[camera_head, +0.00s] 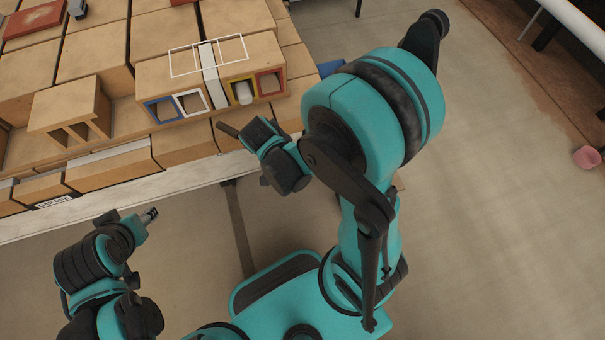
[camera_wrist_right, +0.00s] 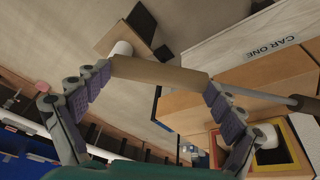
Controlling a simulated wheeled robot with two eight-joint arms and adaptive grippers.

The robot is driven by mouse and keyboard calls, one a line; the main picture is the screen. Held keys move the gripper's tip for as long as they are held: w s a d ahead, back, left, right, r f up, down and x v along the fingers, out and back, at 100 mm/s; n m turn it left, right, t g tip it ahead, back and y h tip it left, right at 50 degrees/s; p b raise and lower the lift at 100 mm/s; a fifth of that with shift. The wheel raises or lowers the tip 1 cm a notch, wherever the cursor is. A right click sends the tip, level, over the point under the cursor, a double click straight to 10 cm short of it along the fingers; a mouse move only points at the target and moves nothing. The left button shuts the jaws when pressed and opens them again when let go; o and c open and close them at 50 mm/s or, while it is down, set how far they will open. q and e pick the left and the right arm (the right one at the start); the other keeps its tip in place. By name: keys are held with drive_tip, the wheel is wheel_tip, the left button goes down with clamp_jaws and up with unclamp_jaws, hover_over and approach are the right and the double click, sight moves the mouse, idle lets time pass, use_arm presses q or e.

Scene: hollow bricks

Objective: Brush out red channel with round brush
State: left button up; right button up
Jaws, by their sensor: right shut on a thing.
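A tan brick block (camera_head: 158,72) on the stacked bricks has blue-framed (camera_head: 147,112) and white-framed channels in its front.
A pale table edge (camera_head: 150,193) runs below the bricks. An opened brick (camera_head: 70,108) with hollows stands at the left, and a reddish slab (camera_head: 40,18) lies at the back left. A pink bowl (camera_head: 587,157) sits on the floor far right.

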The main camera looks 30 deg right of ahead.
drive_tip(key=s+m, duration=0.1)
drive_tip(key=m, duration=0.1)
drive_tip(key=s+m+g, duration=0.1)
drive_tip(key=m, duration=0.1)
drive_tip(key=s+d+f+m+g+b, duration=0.1)
drive_tip(key=m, duration=0.1)
drive_tip(key=shift+s+m, duration=0.3)
drive_tip(key=shift+s, duration=0.1)
drive_tip(key=shift+s+d+r+m+g+y, duration=0.1)
drive_tip(key=shift+s+d+m+g+y, duration=0.25)
drive_tip(key=shift+m, duration=0.25)
drive_tip(key=shift+w, duration=0.5)
use_arm(q)
drive_tip(key=shift+w+a+f, duration=0.1)
drive_tip(key=shift+a+f, duration=0.2)
drive_tip(key=shift+f, duration=0.6)
use_arm(e)
drive_tip(key=shift+w+d, duration=0.25)
drive_tip(key=shift+w, duration=0.7)
drive_tip(key=shift+w+d, duration=0.2)
drive_tip(key=shift+w, duration=0.75)
drive_tip(key=shift+w+d, duration=0.25)
drive_tip(key=shift+w, duration=0.7)
drive_tip(key=o, duration=0.4)
drive_tip(key=shift+c, duration=1.3)
